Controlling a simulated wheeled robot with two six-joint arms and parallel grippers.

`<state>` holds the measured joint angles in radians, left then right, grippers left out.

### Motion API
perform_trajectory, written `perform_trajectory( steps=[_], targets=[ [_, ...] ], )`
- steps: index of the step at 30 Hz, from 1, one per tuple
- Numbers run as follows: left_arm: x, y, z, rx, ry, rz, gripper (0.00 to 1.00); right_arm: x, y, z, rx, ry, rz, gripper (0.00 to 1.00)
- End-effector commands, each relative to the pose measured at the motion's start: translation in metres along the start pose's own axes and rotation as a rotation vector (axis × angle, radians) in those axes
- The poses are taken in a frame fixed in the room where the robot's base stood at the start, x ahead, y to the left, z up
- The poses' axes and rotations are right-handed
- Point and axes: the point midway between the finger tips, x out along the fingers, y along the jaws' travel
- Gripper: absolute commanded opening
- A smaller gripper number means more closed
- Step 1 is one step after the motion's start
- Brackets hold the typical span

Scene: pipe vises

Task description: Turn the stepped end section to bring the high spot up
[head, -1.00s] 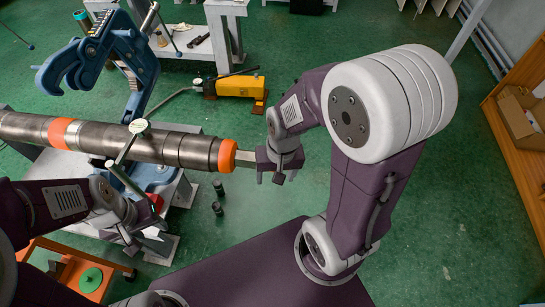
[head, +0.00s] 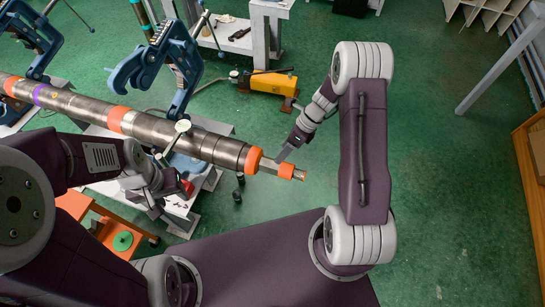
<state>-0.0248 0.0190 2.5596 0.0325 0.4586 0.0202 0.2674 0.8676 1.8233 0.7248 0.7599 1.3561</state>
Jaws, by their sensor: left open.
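A long dark steel pipe (head: 150,126) runs from the upper left to the middle. Its stepped end section (head: 278,169) is narrower and carries orange bands. A round white-faced gauge (head: 182,126) on a rod stands against the pipe, left of the end. A blue pipe vise (head: 160,70) stands open behind the pipe. My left gripper (head: 158,206) is open below the pipe, near the gauge's rod; I see nothing in it. My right gripper (head: 285,150) is just above and behind the stepped end; its fingers show edge-on, and contact is unclear.
A second blue vise (head: 35,38) stands at the far left. A yellow pump (head: 268,82) lies on the green floor behind. The floor right of the pipe end is clear.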

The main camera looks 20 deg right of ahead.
Motion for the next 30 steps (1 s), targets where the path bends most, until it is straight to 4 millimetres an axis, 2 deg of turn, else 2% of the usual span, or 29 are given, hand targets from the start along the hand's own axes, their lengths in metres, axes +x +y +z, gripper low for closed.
perform_trajectory(
  steps=[5,15,20,27,30],
  targets=[
    [0.001,0.0,0.001,0.0,-0.001,0.0,0.47,0.013,0.0,-0.001,-0.002,0.001,0.003,0.69],
    [-0.005,0.0,0.0,0.0,-0.001,0.0,0.47,0.079,0.001,-0.001,-0.004,0.004,0.002,0.69],
    [-0.006,0.0,0.0,0.0,-0.001,0.0,0.47,0.092,0.0,-0.001,-0.006,0.003,0.0,0.69],
    [-0.006,0.0,0.0,0.0,0.0,0.0,0.47,0.093,0.0,-0.001,-0.006,0.002,-0.001,0.69],
    [-0.006,0.0,0.0,0.0,0.0,0.0,0.47,0.093,0.0,-0.001,-0.006,0.002,-0.001,0.41]
  ],
)
